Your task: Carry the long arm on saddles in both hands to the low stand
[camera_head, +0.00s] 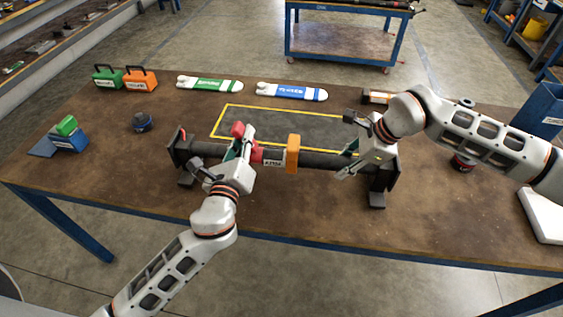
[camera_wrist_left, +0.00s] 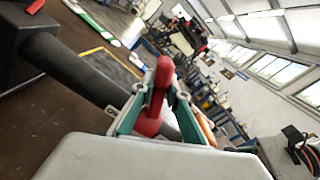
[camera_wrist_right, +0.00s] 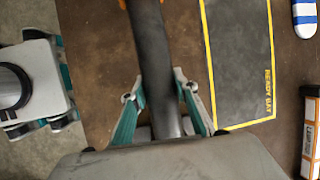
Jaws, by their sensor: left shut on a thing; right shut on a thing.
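The long arm (camera_head: 325,160) is a dark tube with an orange band (camera_head: 292,153) and a red lever part. It lies across two dark end saddles (camera_head: 182,150) on the brown bench. My left gripper (camera_head: 243,148) is at the arm's left part; in the left wrist view its green-edged fingers (camera_wrist_left: 160,95) are shut around the red lever (camera_wrist_left: 163,72) on the arm. My right gripper (camera_head: 352,150) is shut on the tube near the right saddle (camera_head: 380,178); the tube (camera_wrist_right: 152,50) runs between its fingers in the right wrist view. A blue-framed stand (camera_head: 345,42) stands beyond the bench.
A yellow-outlined dark mat (camera_head: 225,122) lies behind the arm. Open floor lies between bench and stand.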

